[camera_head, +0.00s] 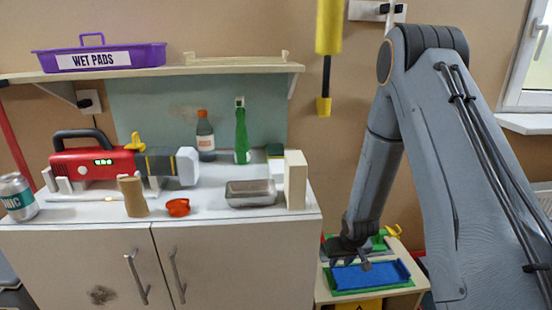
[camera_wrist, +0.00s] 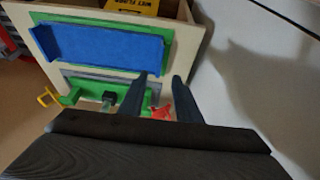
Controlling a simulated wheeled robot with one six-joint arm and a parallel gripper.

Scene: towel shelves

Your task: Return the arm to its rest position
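My arm (camera_head: 375,165) reaches down at the right of the head view, beside the white cabinet. My gripper (camera_head: 350,262) hangs low over a small wooden stand with a blue tray (camera_head: 370,275) on a green mat. In the wrist view, the two dark fingers of my gripper (camera_wrist: 162,85) are spread apart with nothing between them. The blue tray (camera_wrist: 100,50) lies beyond the fingertips in that view, apart from them. A small red thing (camera_wrist: 161,112) shows between and below the fingers; I cannot tell what it is.
The white cabinet (camera_head: 90,240) stands left of my gripper, with a red tool (camera_head: 95,162), bottles, a metal box (camera_head: 251,193) and a can (camera_head: 17,197) on top. A shelf (camera_head: 225,70) with a purple caddy (camera_head: 100,58) is above. A yellow hanging thing (camera_head: 328,28) is near my arm.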

